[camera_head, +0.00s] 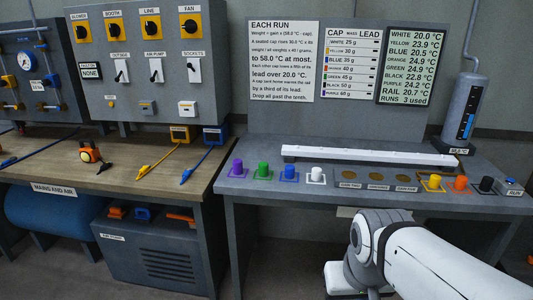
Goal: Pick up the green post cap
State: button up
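My gripper's fingers do not show. Nothing is touching the green cap.
A white cap (316,174) stands right of the blue one. Yellow (434,182), orange (460,183) and black (486,185) caps stand further right, past round brown spots. The white rail (380,156) lies behind. A wooden bench (130,170) with cables adjoins at left.

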aim_at(263, 165)
jog(key=u, duration=0.2)
jog(key=i, duration=1.7)
jog(key=u, duration=0.6)
jog(key=k, duration=0.75)
jog(key=u, duration=0.15)
jog(key=i, duration=0.85)
jog(key=z, duration=0.1)
